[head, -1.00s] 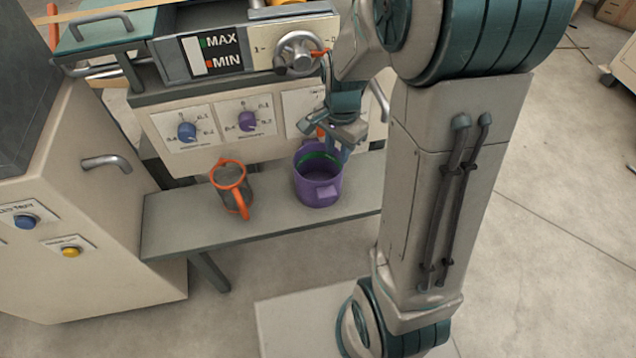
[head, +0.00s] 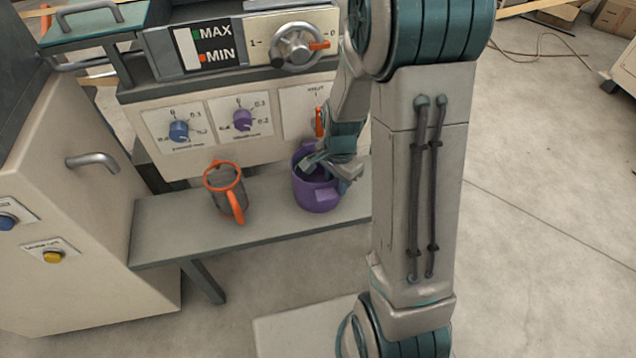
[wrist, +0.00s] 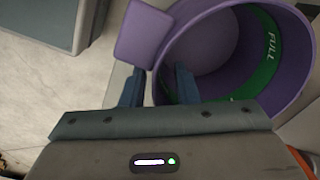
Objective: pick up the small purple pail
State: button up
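The small purple pail (head: 318,195) stands upright on the grey bench, with a purple tab on its side. In the wrist view the pail (wrist: 219,45) shows its open mouth and a green inner band marked FULL; its square purple tab (wrist: 143,33) is just beyond my fingers. My gripper (head: 333,172) is down at the pail's right rim. In the wrist view my gripper (wrist: 159,70) is open, one finger inside the pail and the other outside, with the wall between them. Gaps show beside the wall. The fingertips are partly hidden in the head view.
A grey jug with orange rim and handle (head: 224,190) stands left of the pail on the bench (head: 165,228). Behind is the machine panel with blue (head: 179,131) and purple (head: 243,119) knobs and a handwheel (head: 297,46). Open floor lies at right.

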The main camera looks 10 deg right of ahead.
notch_tip(320, 180, down, 2)
jog(key=shift+f, duration=0.1)
grip_shut()
jog(key=shift+r, duration=0.4)
